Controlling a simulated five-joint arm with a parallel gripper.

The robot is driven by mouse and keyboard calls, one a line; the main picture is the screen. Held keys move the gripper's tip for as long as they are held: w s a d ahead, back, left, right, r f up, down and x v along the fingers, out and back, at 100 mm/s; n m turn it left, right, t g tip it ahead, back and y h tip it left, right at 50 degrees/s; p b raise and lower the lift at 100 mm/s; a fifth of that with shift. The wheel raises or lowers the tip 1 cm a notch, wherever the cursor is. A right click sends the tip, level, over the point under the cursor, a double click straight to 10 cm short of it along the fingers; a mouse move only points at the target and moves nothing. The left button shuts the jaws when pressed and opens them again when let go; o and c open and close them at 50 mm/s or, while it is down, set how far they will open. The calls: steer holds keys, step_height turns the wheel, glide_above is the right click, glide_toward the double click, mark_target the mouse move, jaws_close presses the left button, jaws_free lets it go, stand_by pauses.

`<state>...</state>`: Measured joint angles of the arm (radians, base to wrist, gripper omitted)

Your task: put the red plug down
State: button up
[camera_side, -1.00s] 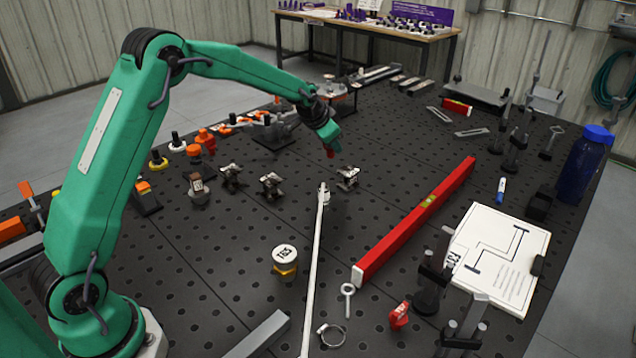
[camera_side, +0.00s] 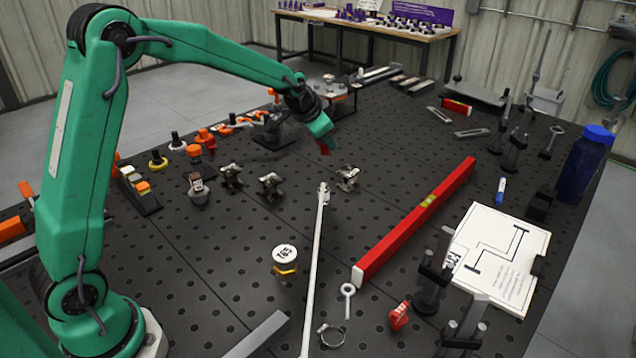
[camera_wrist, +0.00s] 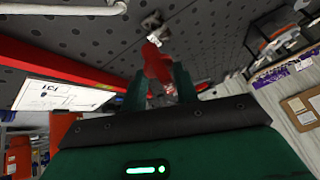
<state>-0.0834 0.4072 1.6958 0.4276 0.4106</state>
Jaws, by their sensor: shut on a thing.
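My gripper (camera_side: 322,146) is above the far middle of the dark perforated table (camera_side: 230,260) in the side view. It is shut on the red plug (camera_side: 325,150), of which only a small part shows below the jaws. In the wrist view the red plug (camera_wrist: 156,64) sits between the two green fingers (camera_wrist: 155,85). A small metal fitting (camera_wrist: 153,22) is just beyond the plug's end there. I cannot tell from the pictures whether the plug touches the table.
Metal fittings (camera_side: 347,178) stand in front of my gripper, with a long pale bar (camera_side: 316,265) and a red level (camera_side: 415,220) nearer the camera. Orange and black clamps (camera_side: 205,140) line the left edge. A white drawing board (camera_side: 500,255) and blue bottle (camera_side: 585,165) are at right.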

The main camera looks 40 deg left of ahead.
steer(key=s+d+r, duration=0.2)
steer(key=s, duration=0.4)
steer(key=s+d+r+m, duration=0.1)
steer(key=s+d+r, duration=0.1)
steer(key=s, duration=0.5)
steer(key=shift+s+d+r+h, duration=0.3)
steer(key=shift+d+r, duration=0.05)
steer(key=shift+d, duration=0.1)
steer(key=shift+a, duration=0.1)
steer(key=shift+s+a+f+n+g+y, duration=0.15)
steer(key=shift+s+a+f+n+y, duration=0.65)
steer(key=shift+a+f, duration=2.6)
steer(key=shift+s+a+f+n+g+y, duration=0.1)
steer(key=shift+s+a+f+n+y, duration=0.6)
steer(key=shift+a+f, duration=2.7)
steer(key=shift+s+a+f+n+g+y, duration=0.3)
steer(key=shift+s+a+f+n, duration=0.8)
steer(key=shift+a, duration=4.15)
steer(key=shift+s+f+m, duration=0.15)
steer(key=shift+f+m, duration=0.15)
steer(key=shift+f, duration=0.15)
steer(key=shift+f, duration=1.75)
